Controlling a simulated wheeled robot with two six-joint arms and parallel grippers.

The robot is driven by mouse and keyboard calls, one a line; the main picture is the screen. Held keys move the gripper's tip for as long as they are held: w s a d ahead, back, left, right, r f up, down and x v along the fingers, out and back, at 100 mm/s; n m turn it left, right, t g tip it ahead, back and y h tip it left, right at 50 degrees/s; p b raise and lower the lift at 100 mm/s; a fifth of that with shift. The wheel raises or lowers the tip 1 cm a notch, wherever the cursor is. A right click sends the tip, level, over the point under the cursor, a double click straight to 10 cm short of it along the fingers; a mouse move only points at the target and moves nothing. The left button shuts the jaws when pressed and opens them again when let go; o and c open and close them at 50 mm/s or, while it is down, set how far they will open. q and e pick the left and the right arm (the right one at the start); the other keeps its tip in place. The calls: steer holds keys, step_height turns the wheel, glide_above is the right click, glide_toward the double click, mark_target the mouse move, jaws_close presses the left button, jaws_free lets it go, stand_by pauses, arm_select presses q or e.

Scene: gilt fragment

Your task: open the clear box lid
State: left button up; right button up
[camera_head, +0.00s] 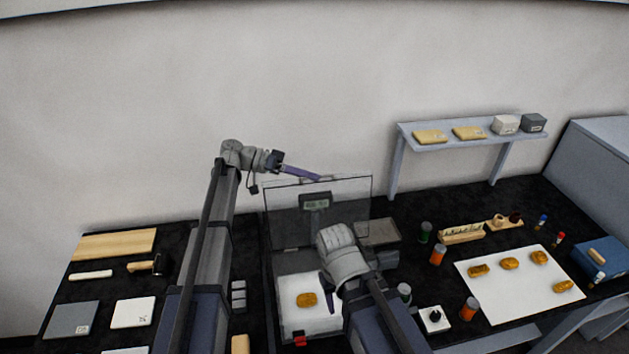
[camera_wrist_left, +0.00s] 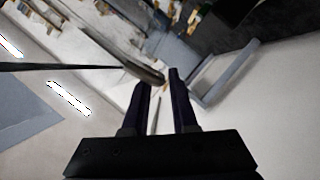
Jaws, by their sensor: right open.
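The clear box (camera_head: 282,318) stands in the middle of the table, with a golden fragment (camera_head: 307,299) on its white floor. Its clear lid (camera_head: 345,212) stands raised and upright at the back. My left gripper (camera_head: 322,178) is at the lid's top edge, its fingers pointing right. In the left wrist view, its two dark fingers (camera_wrist_left: 160,85) are apart, with a rounded grey bar end (camera_wrist_left: 148,76) at the tips; whether they clamp it is unclear. My right gripper (camera_head: 327,284) is open over the box's right part, mostly hidden by its own wrist.
A small display (camera_head: 316,202) shows behind the lid. On the right are a white sheet (camera_head: 500,300) with several golden fragments, several small bottles, and a blue box (camera_head: 603,258). A shelf (camera_head: 470,133) stands behind. Tools and pads lie left.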

arm_select(q)
steer(key=shift+x, duration=0.8)
jaws_close()
stand_by(1.0)
